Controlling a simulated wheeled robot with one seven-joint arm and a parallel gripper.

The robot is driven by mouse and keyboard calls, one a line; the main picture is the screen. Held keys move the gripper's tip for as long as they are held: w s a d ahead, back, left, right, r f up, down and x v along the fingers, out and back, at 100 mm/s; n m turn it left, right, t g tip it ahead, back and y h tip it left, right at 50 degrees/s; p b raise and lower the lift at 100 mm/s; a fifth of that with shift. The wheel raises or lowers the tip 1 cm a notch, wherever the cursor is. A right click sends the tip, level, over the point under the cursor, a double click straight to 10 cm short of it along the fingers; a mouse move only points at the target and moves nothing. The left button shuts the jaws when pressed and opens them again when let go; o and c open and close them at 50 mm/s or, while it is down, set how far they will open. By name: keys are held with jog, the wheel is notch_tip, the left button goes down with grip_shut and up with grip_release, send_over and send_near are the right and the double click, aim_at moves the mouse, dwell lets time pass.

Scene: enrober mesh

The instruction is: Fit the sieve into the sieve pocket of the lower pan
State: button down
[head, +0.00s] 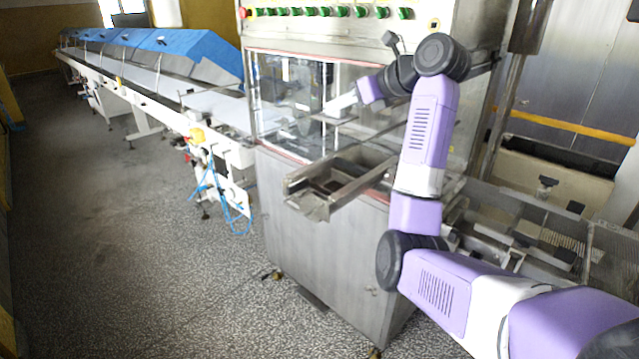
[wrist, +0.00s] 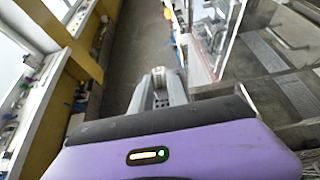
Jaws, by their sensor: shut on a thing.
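The lower pan (head: 320,204) is probably the steel trough sticking out from the machine's front in the head view. It looks open on top, with a dark inside; I cannot make out the sieve pocket. My gripper (head: 338,108) is above the trough and clear of it, in front of the glass panel, pointing left and slightly down. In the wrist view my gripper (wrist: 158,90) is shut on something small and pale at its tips. I take this to be the sieve, mostly hidden by the fingers and the purple wrist body.
The steel machine cabinet (head: 310,240) with glass panels stands behind and below the trough. A conveyor with blue covers (head: 165,45) runs off to the left. Wire-mesh frames (head: 540,240) are at the right. The speckled floor (head: 120,220) at the left is clear.

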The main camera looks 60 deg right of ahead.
jog(key=shift+w+d+f, duration=0.1)
jog(key=shift+w+f, duration=0.1)
jog(key=shift+f, duration=0.05)
jog(key=shift+f+p, duration=0.85)
jog(key=shift+f, duration=9.1)
jog(key=c, duration=1.4)
grip_release()
jog(key=shift+w, duration=0.1)
jog(key=shift+o, duration=0.5)
jog(key=shift+r, duration=0.15)
